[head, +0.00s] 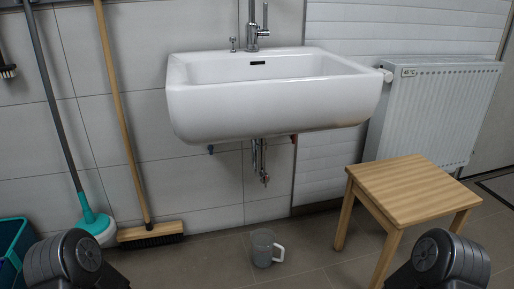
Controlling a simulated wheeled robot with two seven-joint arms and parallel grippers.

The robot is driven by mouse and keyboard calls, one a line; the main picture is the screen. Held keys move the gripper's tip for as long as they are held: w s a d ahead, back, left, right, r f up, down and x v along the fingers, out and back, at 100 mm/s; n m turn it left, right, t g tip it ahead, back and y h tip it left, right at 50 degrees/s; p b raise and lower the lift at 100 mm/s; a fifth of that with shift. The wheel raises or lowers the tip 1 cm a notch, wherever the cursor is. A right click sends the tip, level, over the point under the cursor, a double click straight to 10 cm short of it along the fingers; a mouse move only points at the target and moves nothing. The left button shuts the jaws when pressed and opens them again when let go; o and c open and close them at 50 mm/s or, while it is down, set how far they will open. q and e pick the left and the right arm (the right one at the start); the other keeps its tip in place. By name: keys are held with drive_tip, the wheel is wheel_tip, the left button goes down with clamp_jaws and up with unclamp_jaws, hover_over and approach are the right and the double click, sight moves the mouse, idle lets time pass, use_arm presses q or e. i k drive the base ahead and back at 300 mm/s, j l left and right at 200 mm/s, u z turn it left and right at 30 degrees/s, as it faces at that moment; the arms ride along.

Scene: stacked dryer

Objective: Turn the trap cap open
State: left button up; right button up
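The trap (260,160) shows as a chrome pipe hanging under the white sink (272,110). Parts of my arms show at the bottom left and bottom right corners. Neither gripper's fingers are in view, and both arms are well apart from the trap.
A wooden stool (412,188) stands right of the sink, before a white radiator (437,112). A broom (150,234) and a teal-headed mop (92,222) lean on the wall at left. A teal bucket (12,240) is at the left edge. The floor around the mug is clear.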

sight(264, 178)
drive_tip(key=i+l, duration=0.15)
drive_tip(key=l, duration=0.25)
drive_tip(key=i+l, duration=0.1)
drive_tip(key=l, duration=0.3)
drive_tip(key=i+l, duration=0.15)
drive_tip(key=l, duration=0.2)
drive_tip(key=i+l+z, duration=0.1)
drive_tip(key=l, duration=0.3)
drive_tip(key=i+l, duration=0.15)
drive_tip(key=l, duration=0.25)
drive_tip(key=i+l, duration=0.15)
drive_tip(key=l, duration=0.2)
